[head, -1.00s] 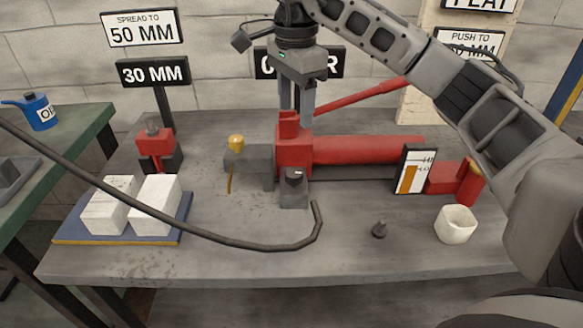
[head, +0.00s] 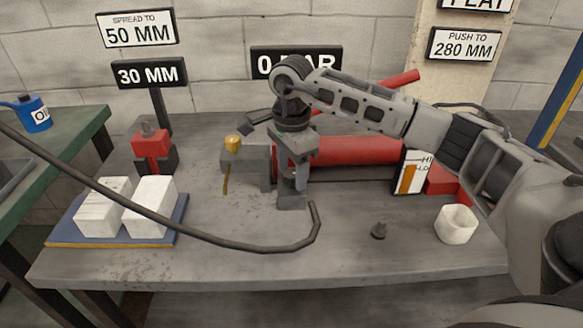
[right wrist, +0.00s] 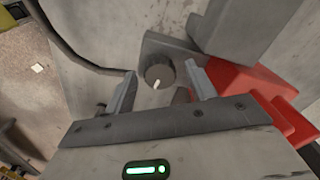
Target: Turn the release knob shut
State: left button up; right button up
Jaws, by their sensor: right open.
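The release knob (right wrist: 159,76) is a round dark grey knob with a white pointer mark, seen in the right wrist view on a grey block (right wrist: 168,50). My right gripper (right wrist: 161,88) is open, with one finger on each side of the knob and a visible gap to each. In the head view my right gripper (head: 292,188) points down over the grey block (head: 291,203) at the front of the red pump (head: 358,150), and hides the knob. Whether the fingertips reach down to the knob's height is unclear. My left gripper is not in view.
A black hose (head: 250,246) curves across the bench front. White blocks (head: 151,206) sit on a blue tray (head: 62,236) at left. A sign (head: 296,62) reads 0 BAR.

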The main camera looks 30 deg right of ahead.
jog(key=c, duration=1)
jog(key=shift+o, duration=0.2)
